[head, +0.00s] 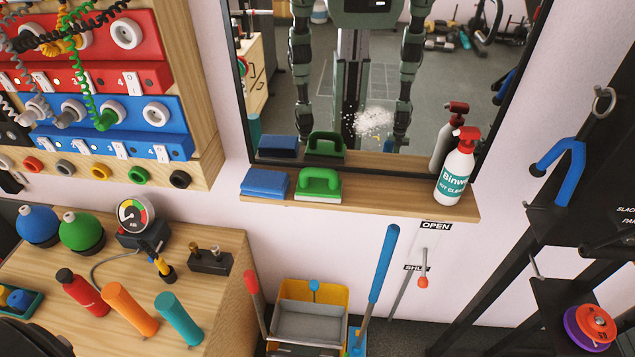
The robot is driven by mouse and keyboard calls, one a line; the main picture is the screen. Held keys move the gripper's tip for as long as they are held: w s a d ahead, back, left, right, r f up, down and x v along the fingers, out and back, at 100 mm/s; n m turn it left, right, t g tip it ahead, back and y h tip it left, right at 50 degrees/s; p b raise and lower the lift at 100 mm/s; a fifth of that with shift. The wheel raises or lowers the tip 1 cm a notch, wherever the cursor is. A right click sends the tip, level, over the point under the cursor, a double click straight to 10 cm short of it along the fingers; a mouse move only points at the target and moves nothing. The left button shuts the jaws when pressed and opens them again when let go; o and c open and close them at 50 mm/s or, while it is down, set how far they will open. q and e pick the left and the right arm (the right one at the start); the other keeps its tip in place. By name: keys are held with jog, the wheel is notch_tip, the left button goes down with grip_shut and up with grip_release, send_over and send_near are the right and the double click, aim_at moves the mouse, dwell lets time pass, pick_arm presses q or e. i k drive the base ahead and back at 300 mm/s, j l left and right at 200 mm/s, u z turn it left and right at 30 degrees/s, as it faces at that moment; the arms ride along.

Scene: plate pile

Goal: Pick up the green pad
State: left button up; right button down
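The green pad (319,184), with a raised handle on top and a pale underside, lies on the wooden shelf (392,203) under the mirror. It sits just right of a folded blue cloth (265,183) and shows clear of anything on top of it. Its reflection shows in the mirror behind it. Neither of my grippers is directly in view. My body and arms show only as a reflection in the mirror, where the state of the grippers is not clear.
A white spray bottle with a red top (457,168) stands at the shelf's right end. The mirror (350,60) bears a white smudge (375,122). Below stand a yellow bucket (330,297) and a blue-handled tool (384,262). A wooden bench (215,300) is at lower left.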

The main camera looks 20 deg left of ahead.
aim_at(319, 185)
jog(key=i+l+u, duration=0.15)
jog(key=l+u, duration=0.15)
jog(key=l, duration=0.3)
jog(key=i+l+u, duration=0.1)
jog(key=l+u, duration=0.25)
jog(key=l, duration=0.3)
